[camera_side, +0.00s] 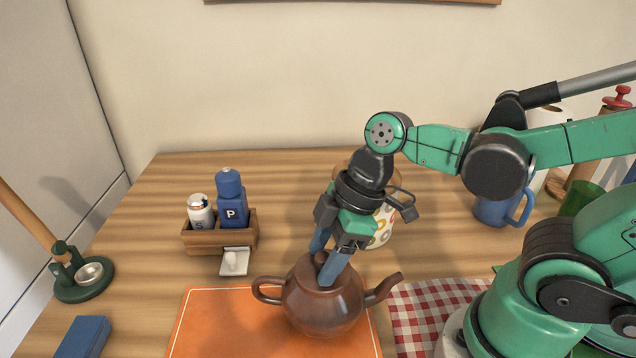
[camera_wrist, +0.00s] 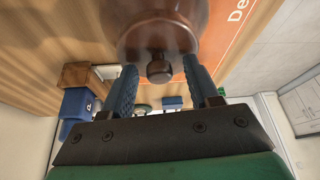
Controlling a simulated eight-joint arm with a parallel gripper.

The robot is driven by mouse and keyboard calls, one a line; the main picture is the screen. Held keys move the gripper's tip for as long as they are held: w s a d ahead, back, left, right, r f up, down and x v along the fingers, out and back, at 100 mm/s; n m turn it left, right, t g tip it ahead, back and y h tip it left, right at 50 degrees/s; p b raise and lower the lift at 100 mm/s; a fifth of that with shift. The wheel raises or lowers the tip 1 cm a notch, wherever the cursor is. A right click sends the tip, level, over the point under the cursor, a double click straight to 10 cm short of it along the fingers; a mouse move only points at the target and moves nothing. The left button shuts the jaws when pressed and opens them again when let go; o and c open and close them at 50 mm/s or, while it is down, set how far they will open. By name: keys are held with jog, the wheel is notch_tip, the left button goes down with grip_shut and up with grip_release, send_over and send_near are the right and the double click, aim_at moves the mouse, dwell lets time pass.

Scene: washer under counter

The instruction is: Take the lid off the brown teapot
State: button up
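The brown teapot (camera_side: 322,305) stands upright on an orange mat (camera_side: 215,320), handle to the left and spout to the right. Its lid (camera_wrist: 158,38) sits on top, with a round knob (camera_wrist: 159,72). My gripper (camera_side: 324,265) points down at the lid from above. Its two blue fingers are apart, one on each side of the knob. In the wrist view, my gripper (camera_wrist: 159,66) shows a gap between each finger and the knob. In the side view the fingers partly hide the knob and lid.
A wooden caddy (camera_side: 220,241) with a salt shaker and a blue pepper mill stands behind left, a small white dish (camera_side: 235,262) before it. A patterned canister (camera_side: 381,228) stands close behind my gripper. A checked cloth (camera_side: 425,310) lies right of the teapot. A blue mug (camera_side: 492,212) stands back right.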

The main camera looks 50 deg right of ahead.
grip_shut()
jog(key=shift+r, duration=0.1)
